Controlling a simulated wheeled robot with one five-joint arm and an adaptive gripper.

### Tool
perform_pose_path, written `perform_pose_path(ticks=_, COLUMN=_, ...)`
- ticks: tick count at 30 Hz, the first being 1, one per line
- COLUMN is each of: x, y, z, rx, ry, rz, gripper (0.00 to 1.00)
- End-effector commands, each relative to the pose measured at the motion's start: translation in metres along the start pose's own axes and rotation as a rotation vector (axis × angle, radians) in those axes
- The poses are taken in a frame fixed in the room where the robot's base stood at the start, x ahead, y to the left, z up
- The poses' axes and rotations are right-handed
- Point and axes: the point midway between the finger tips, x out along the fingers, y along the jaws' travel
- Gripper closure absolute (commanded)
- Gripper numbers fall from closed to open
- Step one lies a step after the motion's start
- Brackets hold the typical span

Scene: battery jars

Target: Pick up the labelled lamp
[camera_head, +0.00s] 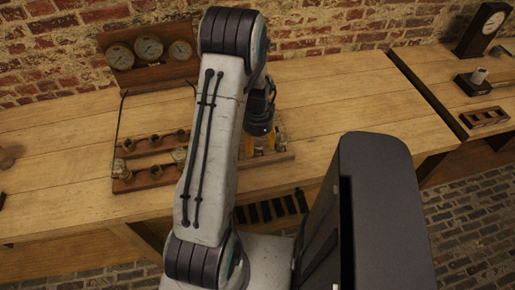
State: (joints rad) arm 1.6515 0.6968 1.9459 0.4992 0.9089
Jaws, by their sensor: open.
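My gripper (264,147) hangs low over the middle of the workbench, to the right of my forearm. Its dark body shows, and its fingers are small and partly hidden, but they are apart. I cannot make out a labelled lamp for certain in this view. My arm covers a large part of the bench, and small items by my gripper are too small to name.
A wooden panel with three round dials (149,48) stands at the back left. A wooden rack (150,177) with small round fittings sits left of my arm. A second bench (450,90) at right holds a clock (487,25). The left bench top is mostly clear.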

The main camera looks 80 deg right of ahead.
Motion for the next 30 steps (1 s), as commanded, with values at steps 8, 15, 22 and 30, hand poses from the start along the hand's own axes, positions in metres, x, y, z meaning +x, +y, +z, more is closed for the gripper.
perform_pose_path(ticks=8, x=0.0029, y=0.0, z=0.0, rx=0.0, ry=0.0, rz=0.0, gripper=0.43)
perform_pose_path(ticks=15, x=0.0027, y=0.0, z=0.0, rx=0.0, ry=0.0, rz=0.0, gripper=0.58)
perform_pose_path(ticks=22, x=0.0026, y=-0.0001, z=0.0, rx=0.0, ry=0.0, rz=0.0, gripper=0.78)
perform_pose_path(ticks=30, x=0.0025, y=-0.0001, z=-0.0001, rx=0.0, ry=0.0, rz=-0.001, gripper=0.9)
